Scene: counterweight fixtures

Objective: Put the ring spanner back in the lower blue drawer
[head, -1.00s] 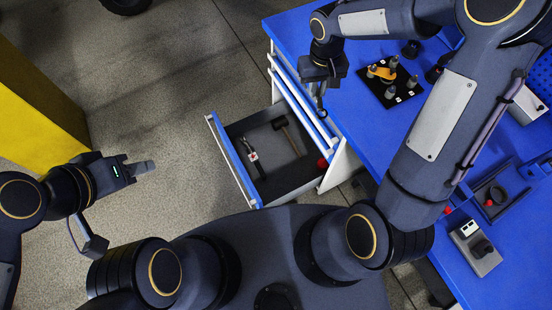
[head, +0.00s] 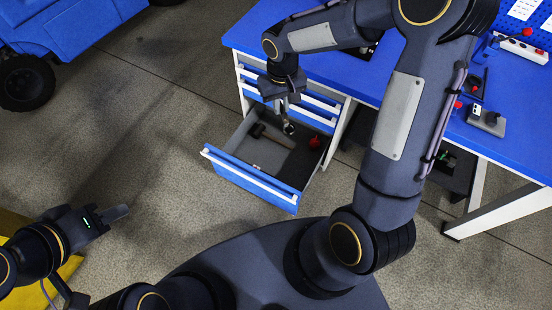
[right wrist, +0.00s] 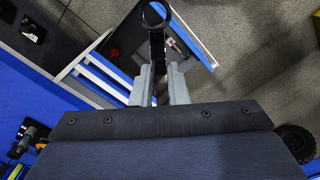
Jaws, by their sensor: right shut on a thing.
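My right gripper (head: 285,98) is shut on the dark ring spanner (head: 289,126), which hangs ring end down over the back of the open lower blue drawer (head: 237,183). In the right wrist view the fingers (right wrist: 159,85) grip its shank and the ring of the spanner (right wrist: 154,14) points away. It looks held above the drawer floor, though the exact height is unclear. A dark hammer (head: 268,137) and a red item (head: 315,142) lie in the drawer. My left gripper (head: 118,212) is over bare floor at the left, seen side-on, its opening unclear.
The drawer cabinet's closed upper drawers (head: 310,104) stand just behind the open one. The blue bench top (head: 345,75) spreads above and right. A blue wheeled vehicle (head: 75,25) stands at the upper left. The floor (head: 160,130) left of the drawer is clear.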

